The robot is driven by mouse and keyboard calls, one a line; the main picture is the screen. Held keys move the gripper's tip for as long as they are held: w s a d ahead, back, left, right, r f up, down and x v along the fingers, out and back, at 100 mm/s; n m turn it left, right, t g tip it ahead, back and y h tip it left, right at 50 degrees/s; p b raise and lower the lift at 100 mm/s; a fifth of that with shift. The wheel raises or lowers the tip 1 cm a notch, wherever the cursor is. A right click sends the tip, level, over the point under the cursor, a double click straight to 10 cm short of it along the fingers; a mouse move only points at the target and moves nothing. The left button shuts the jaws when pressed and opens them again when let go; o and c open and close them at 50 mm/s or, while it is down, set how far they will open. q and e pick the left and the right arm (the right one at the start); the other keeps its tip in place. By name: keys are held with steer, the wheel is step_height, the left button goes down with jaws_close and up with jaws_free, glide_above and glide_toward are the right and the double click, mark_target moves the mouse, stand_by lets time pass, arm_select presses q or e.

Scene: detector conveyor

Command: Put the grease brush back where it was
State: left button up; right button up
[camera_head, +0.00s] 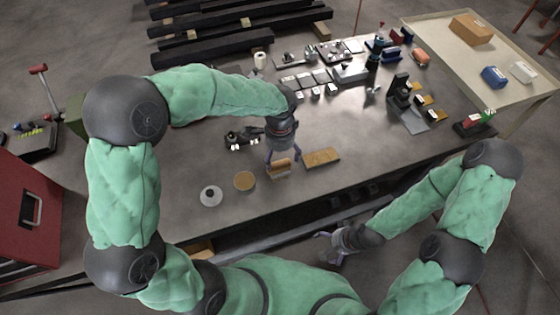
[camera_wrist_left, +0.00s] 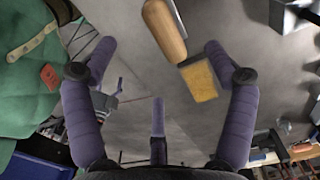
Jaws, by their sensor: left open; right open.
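My left gripper (camera_head: 282,158) is open, low over the near middle of the bench. A small brown item (camera_head: 280,168), likely the grease brush, is between or just below its fingertips; contact cannot be told. In the left wrist view, a rounded wooden handle (camera_wrist_left: 165,28) with a yellow-tan block (camera_wrist_left: 202,80) at its end, likely the brush, is between the spread fingers (camera_wrist_left: 160,75). A flat tan block (camera_head: 321,157) lies just right of the gripper. My right gripper (camera_head: 326,248) is open and empty, off the bench's near edge.
A tan disc (camera_head: 245,181) and a pale round dish (camera_head: 211,195) lie left of my left gripper. A small dark device (camera_head: 241,138) is behind it. Tools and parts crowd the bench's far side. A tray table (camera_head: 453,62) stands at far right. The bench (camera_head: 350,190) is clear at right front.

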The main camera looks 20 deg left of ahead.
arm_select(q)
step_height(320, 180, up, 3)
steer(key=shift+r, duration=0.2)
stand_by(1.4)
